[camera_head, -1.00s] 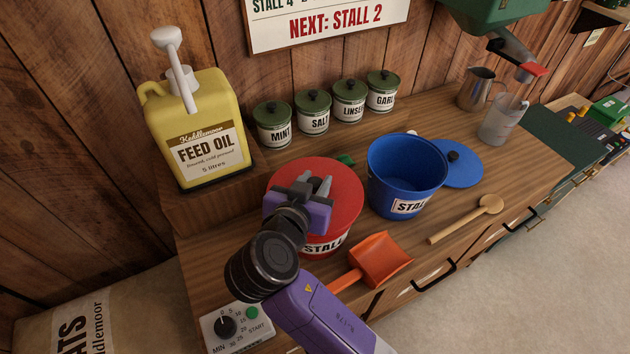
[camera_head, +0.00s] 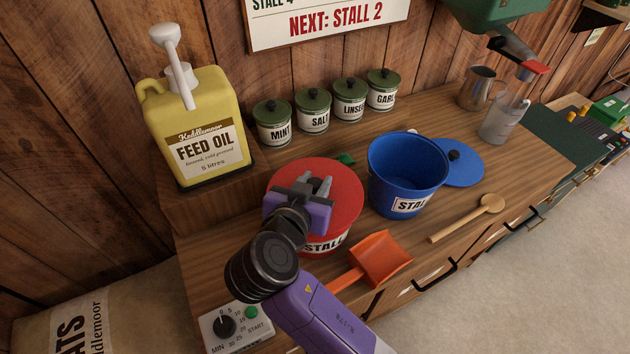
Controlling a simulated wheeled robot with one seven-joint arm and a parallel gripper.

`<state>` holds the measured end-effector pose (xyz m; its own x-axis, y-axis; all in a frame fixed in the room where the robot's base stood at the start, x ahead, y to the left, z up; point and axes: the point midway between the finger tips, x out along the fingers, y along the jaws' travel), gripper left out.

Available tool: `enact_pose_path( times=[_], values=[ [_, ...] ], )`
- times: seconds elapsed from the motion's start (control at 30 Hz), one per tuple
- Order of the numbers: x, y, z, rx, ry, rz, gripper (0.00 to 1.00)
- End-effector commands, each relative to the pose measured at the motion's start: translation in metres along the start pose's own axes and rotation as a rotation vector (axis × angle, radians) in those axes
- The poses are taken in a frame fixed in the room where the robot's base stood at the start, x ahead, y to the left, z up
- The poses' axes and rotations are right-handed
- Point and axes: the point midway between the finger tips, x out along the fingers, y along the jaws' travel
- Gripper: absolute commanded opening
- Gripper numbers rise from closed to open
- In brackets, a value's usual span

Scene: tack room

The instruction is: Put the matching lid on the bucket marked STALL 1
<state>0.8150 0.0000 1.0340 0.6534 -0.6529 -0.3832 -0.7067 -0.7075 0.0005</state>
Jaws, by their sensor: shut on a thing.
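The red bucket (camera_head: 338,241) stands at the front of the bench, with a label reading STALL; its number is hidden by my arm. A red lid (camera_head: 343,190) lies over the bucket's mouth and looks level. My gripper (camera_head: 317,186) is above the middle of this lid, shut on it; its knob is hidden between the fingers. The open blue bucket (camera_head: 405,178) stands to the right; its label shows STAL and the number cannot be read. A blue lid (camera_head: 465,168) with a black knob lies on the bench behind and right of the blue bucket.
An orange scoop (camera_head: 380,258) and a wooden spoon (camera_head: 470,216) lie at the front. A yellow feed oil jug (camera_head: 198,125) and several green-lidded canisters (camera_head: 312,113) stand behind. A timer box (camera_head: 236,328) is at front left; a metal jug (camera_head: 478,88) is far right.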

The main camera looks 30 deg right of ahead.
Motion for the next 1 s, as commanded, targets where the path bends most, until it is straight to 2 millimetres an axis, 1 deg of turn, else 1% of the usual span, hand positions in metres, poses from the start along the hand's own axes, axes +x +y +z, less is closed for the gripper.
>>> enact_pose_path(
  times=[0.27,0.3,0.33,0.37,0.67,1.0],
  values=[
    [0.002,0.000,0.005,0.000,0.000,0.000,0.00],
    [0.002,0.000,0.005,0.000,0.000,0.000,0.32],
    [0.002,0.000,0.005,0.000,0.000,0.000,0.37],
    [0.002,0.000,0.005,0.000,0.000,0.000,0.39],
    [0.001,0.000,0.005,0.000,0.000,0.000,0.39],
    [-0.022,-0.001,0.004,-0.001,0.000,-0.002,0.39]
  ],
)
